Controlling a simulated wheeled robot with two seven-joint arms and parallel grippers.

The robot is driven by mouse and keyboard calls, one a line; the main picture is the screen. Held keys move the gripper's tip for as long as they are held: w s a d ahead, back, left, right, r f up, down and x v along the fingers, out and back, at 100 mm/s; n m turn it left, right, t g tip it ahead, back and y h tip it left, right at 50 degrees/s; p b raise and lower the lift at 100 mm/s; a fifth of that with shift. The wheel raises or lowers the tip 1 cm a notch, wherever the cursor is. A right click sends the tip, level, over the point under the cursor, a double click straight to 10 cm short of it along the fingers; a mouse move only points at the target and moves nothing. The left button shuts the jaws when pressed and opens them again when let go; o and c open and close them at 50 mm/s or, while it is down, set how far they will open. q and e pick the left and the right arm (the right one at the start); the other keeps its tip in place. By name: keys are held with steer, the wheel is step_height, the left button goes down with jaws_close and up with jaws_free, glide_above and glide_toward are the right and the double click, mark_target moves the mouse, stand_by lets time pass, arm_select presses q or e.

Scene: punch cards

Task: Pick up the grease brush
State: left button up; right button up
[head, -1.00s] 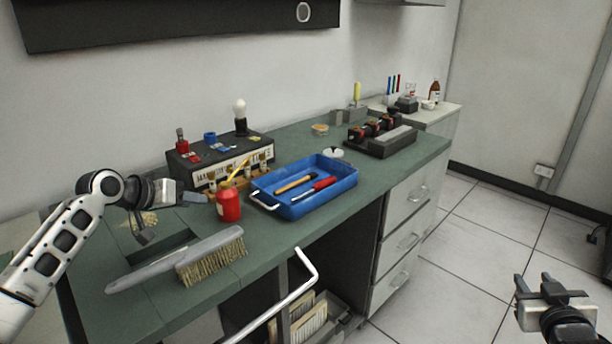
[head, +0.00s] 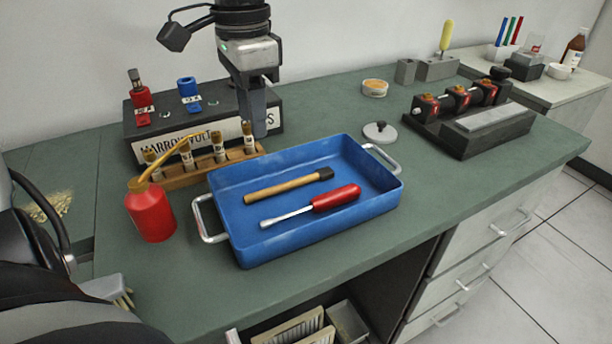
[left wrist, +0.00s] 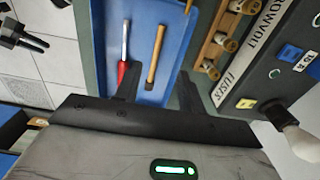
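The grease brush (head: 285,187), a wooden handle with a dark tip, lies in the blue tray (head: 250,253) beside a red-handled screwdriver (head: 322,201). In the left wrist view the brush (left wrist: 156,55) lies ahead, between the directions of the two fingers. My left gripper (head: 258,128) points down above the back left of the tray, near the labelled box, apart from the brush. Its fingers (left wrist: 157,88) are spread and empty in the left wrist view. My right gripper (left wrist: 14,34) appears small over the floor at that view's left edge, its prongs apart.
A red oil can (head: 150,212) stands left of the tray. A wooden rack of small bottles (head: 200,165) and a labelled box (head: 135,125) stand behind it. A round lid (head: 380,132) lies behind the tray's right handle. The green bench is clear in front.

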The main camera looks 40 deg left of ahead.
arm_select(q)
steer(key=b, duration=0.1)
glide_above(265, 190)
steer(key=f, duration=0.8)
steer(key=shift+s+a, duration=0.25)
steer(key=shift+s, duration=0.1)
steer(key=shift+w+d+f+b, duration=0.15)
steer(key=shift+f+b, duration=0.2)
steer(key=shift+f, duration=1.1)
steer(key=shift+w+d+f+b, duration=0.15)
steer(key=shift+f+b, duration=0.15)
steer(key=shift+f, duration=1.1)
jaws_close()
